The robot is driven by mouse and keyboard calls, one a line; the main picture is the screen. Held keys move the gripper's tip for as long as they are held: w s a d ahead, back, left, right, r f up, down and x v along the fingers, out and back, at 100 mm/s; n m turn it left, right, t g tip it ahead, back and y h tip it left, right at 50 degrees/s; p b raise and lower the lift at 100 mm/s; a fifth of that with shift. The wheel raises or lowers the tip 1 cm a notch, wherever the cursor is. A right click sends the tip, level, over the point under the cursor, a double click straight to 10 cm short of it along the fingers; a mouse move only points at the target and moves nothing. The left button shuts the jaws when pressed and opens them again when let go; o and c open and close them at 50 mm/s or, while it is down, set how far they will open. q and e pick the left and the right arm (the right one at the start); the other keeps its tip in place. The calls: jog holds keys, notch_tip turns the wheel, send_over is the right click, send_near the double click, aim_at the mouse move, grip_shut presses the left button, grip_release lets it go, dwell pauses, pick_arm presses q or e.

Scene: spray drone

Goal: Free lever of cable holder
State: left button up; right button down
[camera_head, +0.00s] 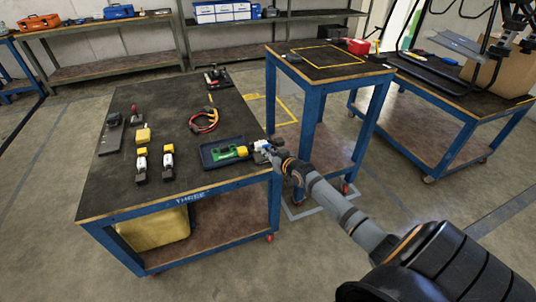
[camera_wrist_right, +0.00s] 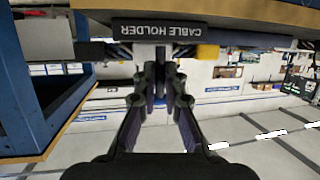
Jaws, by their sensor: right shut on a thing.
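The cable holder shows in the right wrist view as a dark plate (camera_wrist_right: 205,28) with upside-down lettering, at the table edge. In the head view, a dark blue tray (camera_head: 211,158) with a green part and a yellow piece lies at the table's front right corner. My right gripper (camera_head: 268,150) reaches in beside it from the right. In the right wrist view, its fingers (camera_wrist_right: 159,82) are close together just below the plate, on a small part that looks like the lever; the fingers mostly hide it. My left gripper is out of view.
The table (camera_head: 165,109) also carries a red cable loop (camera_head: 204,122), two white-yellow tools (camera_head: 154,164), a yellow block (camera_head: 143,135) and a dark plate (camera_head: 112,135). A taller blue-legged table (camera_head: 328,70) stands close behind on the right. The table's middle is mostly clear.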

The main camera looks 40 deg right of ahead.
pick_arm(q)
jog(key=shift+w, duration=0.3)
pick_arm(e)
jog(key=c, duration=1.4)
grip_release()
jog(key=shift+s, duration=0.25)
jog(key=shift+v, duration=3.6)
jog(key=shift+f, duration=0.2)
